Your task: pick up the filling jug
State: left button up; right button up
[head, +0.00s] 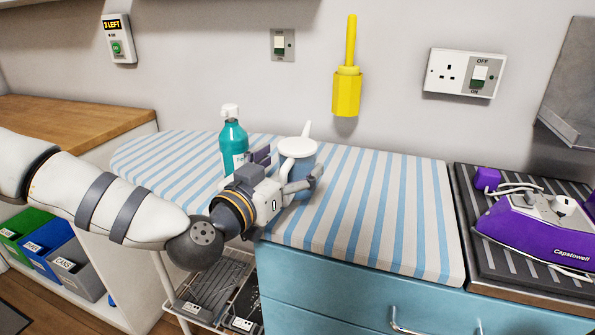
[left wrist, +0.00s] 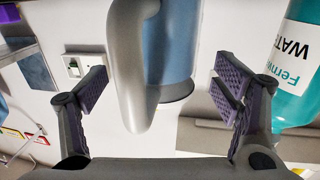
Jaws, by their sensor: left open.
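The filling jug (head: 297,148) stands upright on the striped ironing surface (head: 385,200), with a pale rim, a thin white spout rising at the back and a bluish body. In the left wrist view its pale handle (left wrist: 132,60) and blue body (left wrist: 174,40) lie between my spread fingers. My left gripper (head: 288,168) is open at the jug's near side, one finger on each side of it; it also shows in the left wrist view (left wrist: 160,80). I see no grip on the jug. The gripper hides the jug's lower part. My right gripper is not in view.
A teal bottle (head: 233,142) with a white cap stands close to the jug's left, near one finger. A purple iron (head: 540,228) rests on a dark ribbed board at the right. A yellow holder (head: 347,90) hangs on the wall behind. The striped surface right of the jug is clear.

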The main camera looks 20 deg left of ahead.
pick_arm(q)
jog(key=shift+w, duration=0.3)
jog(key=shift+r, duration=0.1)
jog(key=c, duration=1.4)
